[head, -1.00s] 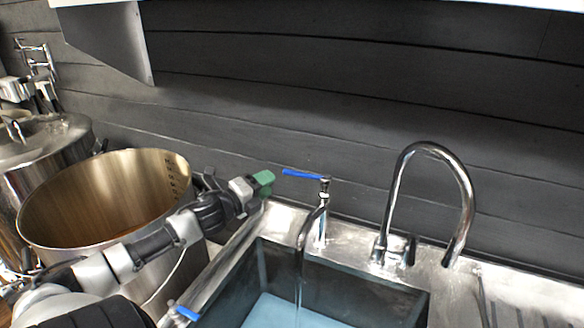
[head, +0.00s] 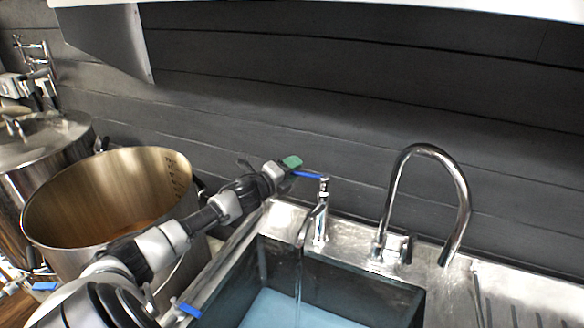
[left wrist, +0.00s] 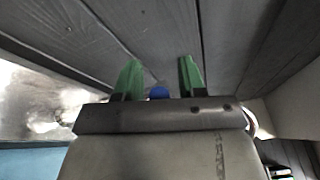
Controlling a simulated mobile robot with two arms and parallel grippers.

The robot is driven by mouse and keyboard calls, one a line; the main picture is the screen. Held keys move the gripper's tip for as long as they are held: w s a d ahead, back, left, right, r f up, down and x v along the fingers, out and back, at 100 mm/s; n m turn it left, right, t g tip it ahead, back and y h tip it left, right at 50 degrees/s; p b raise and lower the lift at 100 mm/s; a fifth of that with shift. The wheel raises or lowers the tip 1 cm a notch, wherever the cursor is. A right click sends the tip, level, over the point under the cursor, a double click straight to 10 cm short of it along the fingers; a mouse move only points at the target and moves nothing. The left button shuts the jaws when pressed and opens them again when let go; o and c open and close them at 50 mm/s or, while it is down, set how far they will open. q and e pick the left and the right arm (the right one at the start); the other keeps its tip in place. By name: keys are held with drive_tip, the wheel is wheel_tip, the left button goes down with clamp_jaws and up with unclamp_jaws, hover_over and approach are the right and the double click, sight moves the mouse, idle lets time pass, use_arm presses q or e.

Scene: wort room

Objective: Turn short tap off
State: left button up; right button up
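The short tap (head: 321,215) stands upright at the back left of the sink, with a bent spout. Its blue lever handle (head: 311,175) points left from the top. A thin stream appears to fall from the spout. My left gripper (head: 291,162) is at the left end of the lever and hides that end. In the left wrist view its green fingers (left wrist: 160,78) are apart, and the blue lever end (left wrist: 158,93) shows between them, with gaps on both sides. My right gripper is not in view.
A tall curved tap (head: 432,155) stands right of the short tap. The sink (head: 343,272) has a pale blue bottom. A large open metal pot (head: 105,195) is on the left under my arm. Dark plank wall (head: 330,95) rises close behind the taps.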

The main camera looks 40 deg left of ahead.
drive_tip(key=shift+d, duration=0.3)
use_arm(q)
clamp_jaws()
